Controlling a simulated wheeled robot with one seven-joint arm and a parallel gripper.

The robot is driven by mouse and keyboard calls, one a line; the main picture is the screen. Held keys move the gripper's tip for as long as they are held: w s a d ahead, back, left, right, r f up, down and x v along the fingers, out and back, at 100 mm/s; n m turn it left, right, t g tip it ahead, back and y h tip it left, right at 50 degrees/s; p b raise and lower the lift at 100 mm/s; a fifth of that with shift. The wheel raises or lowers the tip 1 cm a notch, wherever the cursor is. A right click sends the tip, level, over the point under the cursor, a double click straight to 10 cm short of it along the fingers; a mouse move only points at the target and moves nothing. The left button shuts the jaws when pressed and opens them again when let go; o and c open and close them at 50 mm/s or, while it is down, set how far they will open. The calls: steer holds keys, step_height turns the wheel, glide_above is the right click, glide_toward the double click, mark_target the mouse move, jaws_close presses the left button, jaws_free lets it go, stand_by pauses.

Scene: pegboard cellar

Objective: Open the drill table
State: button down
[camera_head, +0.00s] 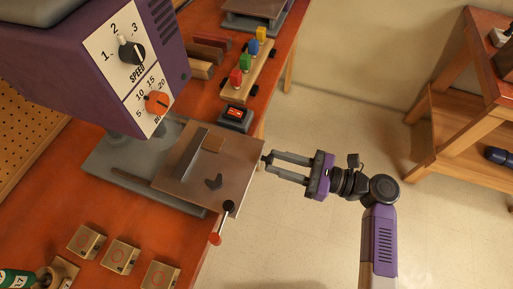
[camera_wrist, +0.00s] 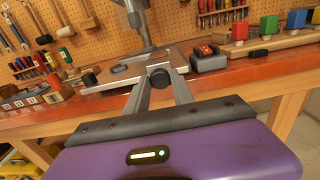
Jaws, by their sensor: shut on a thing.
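The drill table (camera_head: 237,172) is a flat metal plate under the purple drill press (camera_head: 85,60). My gripper (camera_head: 268,160) reaches in from the right at the plate's right edge. Its fingers are shut on a dark round knob (camera_wrist: 160,76) at that edge; in the head view the knob is mostly hidden by the fingertips.
On the orange bench (camera_head: 195,268) are a red switch box (camera_head: 236,118), a rack with coloured blocks (camera_head: 246,75) and several small wooden blocks (camera_head: 122,256). A wooden shelf (camera_head: 460,120) stands at right. The floor between is clear.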

steer(key=v, duration=0.3)
steer(key=shift+d+f, duration=0.1)
steer(key=shift+d, duration=0.05)
steer(key=c, duration=1.4)
jaws_free()
steer(key=shift+o, duration=0.2)
steer(key=shift+s+d, duration=0.1)
steer(key=b+v, duration=0.1)
steer(key=v, duration=0.6)
steer(key=shift+d, duration=0.3)
steer(key=shift+s, duration=0.1)
